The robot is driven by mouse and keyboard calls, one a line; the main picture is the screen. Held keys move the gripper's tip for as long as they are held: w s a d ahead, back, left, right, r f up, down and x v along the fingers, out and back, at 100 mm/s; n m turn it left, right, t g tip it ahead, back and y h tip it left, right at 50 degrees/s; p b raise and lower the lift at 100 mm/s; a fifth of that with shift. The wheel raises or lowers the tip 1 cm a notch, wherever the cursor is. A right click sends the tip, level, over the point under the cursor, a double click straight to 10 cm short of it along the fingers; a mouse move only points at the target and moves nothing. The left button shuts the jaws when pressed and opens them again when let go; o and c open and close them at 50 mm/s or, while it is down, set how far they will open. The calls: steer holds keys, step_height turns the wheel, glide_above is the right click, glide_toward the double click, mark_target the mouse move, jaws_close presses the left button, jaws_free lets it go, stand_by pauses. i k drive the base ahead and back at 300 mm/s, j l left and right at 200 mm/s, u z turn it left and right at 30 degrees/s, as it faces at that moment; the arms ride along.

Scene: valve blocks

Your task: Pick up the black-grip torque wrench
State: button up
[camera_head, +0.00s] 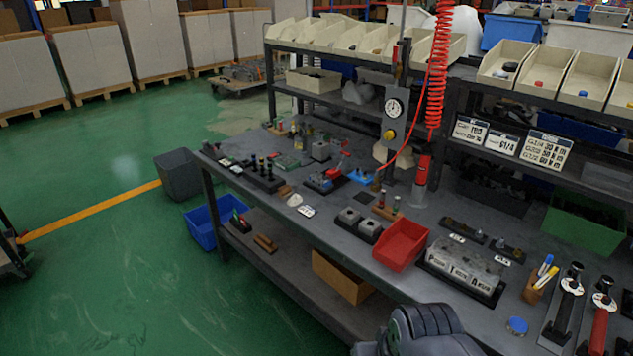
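The black-grip torque wrench (562,316) lies at the right end of the workbench, in a dark holder or tray, with its head toward the back and its grip toward the front edge. A similar wrench with a red grip (600,325) lies just to its right. A dark, rounded part of my own arm shows at the bottom centre, in front of the bench edge and left of the wrenches. My gripper's fingers do not show. The wrenches' lower ends lie near the bottom right of the frame.
A red coiled hose (439,70) hangs over the bench (335,235). Green floor is open at the left.

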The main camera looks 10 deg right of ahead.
mark_target(559, 330)
steer(key=z, duration=1.8)
steer(key=i+l, duration=0.1)
steer(key=i, duration=0.3)
steer(key=i+l+u, duration=0.1)
steer(key=i, duration=0.3)
